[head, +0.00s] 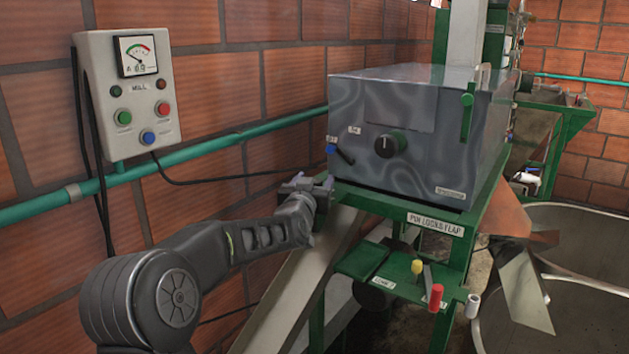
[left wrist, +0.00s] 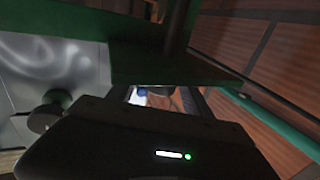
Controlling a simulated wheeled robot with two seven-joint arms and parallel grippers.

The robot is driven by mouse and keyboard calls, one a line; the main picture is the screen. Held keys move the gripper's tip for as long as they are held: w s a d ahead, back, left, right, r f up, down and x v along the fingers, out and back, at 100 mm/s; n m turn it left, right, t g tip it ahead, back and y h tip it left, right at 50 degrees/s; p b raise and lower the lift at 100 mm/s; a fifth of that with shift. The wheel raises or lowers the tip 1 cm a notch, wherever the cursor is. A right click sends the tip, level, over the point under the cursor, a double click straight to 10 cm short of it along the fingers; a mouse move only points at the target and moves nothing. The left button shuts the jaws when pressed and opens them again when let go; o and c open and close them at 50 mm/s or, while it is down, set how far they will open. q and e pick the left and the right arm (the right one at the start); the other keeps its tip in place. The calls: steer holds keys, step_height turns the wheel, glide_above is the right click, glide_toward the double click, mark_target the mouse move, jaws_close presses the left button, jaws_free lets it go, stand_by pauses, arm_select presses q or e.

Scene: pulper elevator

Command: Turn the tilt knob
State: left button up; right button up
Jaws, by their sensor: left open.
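A round dark knob with a green base (head: 391,145) sits on the front face of the grey metal box (head: 430,180); I take it for the tilt knob. It also shows at the left of the left wrist view (left wrist: 45,118). My left gripper (head: 322,184) is open, to the left of and below the knob, near the box's lower left corner and apart from the knob. A short black lever with a blue tip (head: 332,149) is just above the gripper. In the left wrist view a small blue thing (left wrist: 143,92) shows between the fingers. My right gripper is out of view.
A green frame (head: 385,205) carries the box, with a small shelf of coloured handles below. A control panel (head: 130,95) and green pipe run along the brick wall. A large metal tub (head: 585,290) stands right.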

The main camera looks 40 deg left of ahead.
arm_select(q)
steer(key=shift+c, duration=0.3)
jaws_close()
stand_by(0.3)
steer(key=shift+r+p, duration=0.15)
steer(key=shift+p, duration=0.4)
steer(key=n+g+y+p, duration=0.2)
steer(key=y+p, duration=0.1)
steer(key=p, duration=0.1)
steer(key=n+g+y+p, duration=0.2)
steer(key=y+p, duration=0.1)
steer(key=shift+d+r+n+p, duration=0.15)
steer(key=shift+n+p, duration=0.25)
steer(key=n+g+y+p, duration=0.2)
steer(key=g, duration=0.1)
steer(key=shift+f+n+g+y+p, duration=0.25)
steer(key=shift+n+g+y+p, duration=0.45)
steer(key=shift+n+g, duration=0.6)
steer(key=shift+g, duration=0.3)
